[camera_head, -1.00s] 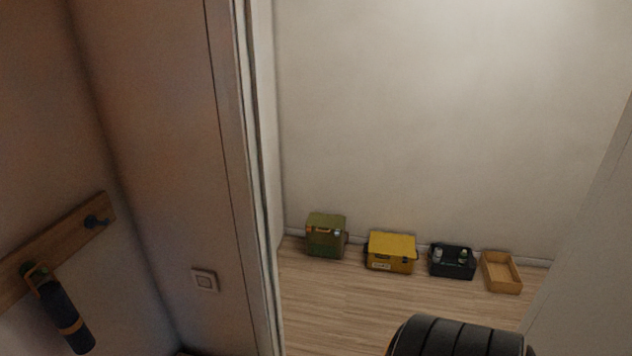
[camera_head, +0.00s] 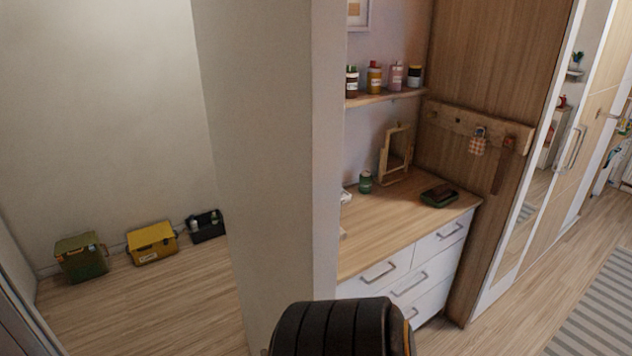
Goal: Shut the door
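A tall pale panel (camera_head: 270,150) stands upright in the middle of the head view, with its narrow edge (camera_head: 327,150) facing me. It looks like the open door, but I cannot tell it surely from a wall end. The doorway opening lies to its left, with part of a frame (camera_head: 22,318) at the lower left. No door handle shows clearly. A dark ribbed part of my own arm covers the panel's lower end. Neither of my grippers is in view.
Beyond the opening, a green box (camera_head: 82,258), a yellow box (camera_head: 152,244) and a black caddy (camera_head: 207,227) stand along the wall. Right of the panel is a white dresser (camera_head: 430,262) with a wooden top. Bare floor (camera_head: 140,310) shows inside the opening.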

